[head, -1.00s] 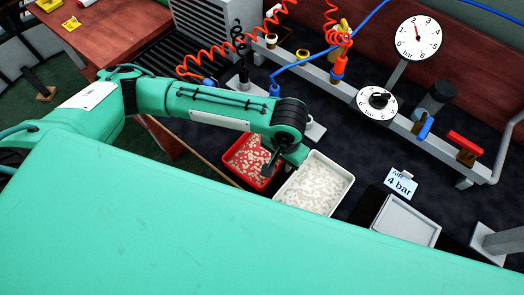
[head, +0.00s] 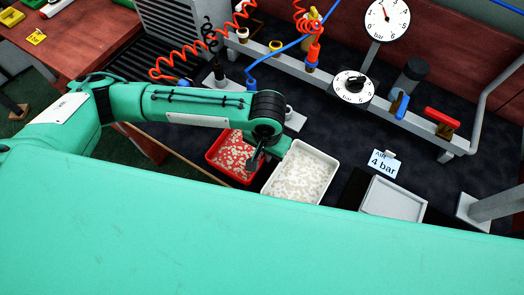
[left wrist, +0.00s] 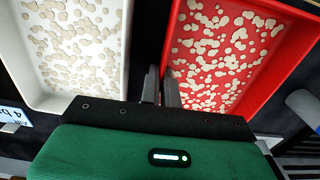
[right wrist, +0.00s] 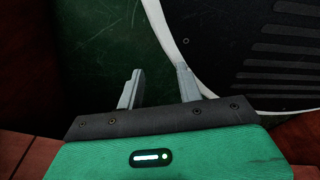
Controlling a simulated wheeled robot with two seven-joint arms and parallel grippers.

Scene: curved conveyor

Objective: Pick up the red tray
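The red tray (head: 212,155) holds many pale, flat, irregular pieces and stands left of a white tray (head: 329,181) in the head view. In the left wrist view the red tray (left wrist: 285,85) is at the right. My left gripper (head: 256,166) is at the red tray's side facing the white tray. In the left wrist view its two fingers (left wrist: 161,88) are close together with the red rim running between them; the grip itself is partly hidden. My right gripper (right wrist: 158,84) is open and empty, seen only in the right wrist view.
The white tray (left wrist: 128,45) is close beside the left fingers and holds similar pieces. Behind the trays is a pipe rail with gauges (head: 388,18), valves and coiled hoses. A "4 bar" sign (head: 384,164) and a grey tray (head: 393,199) stand at the right.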

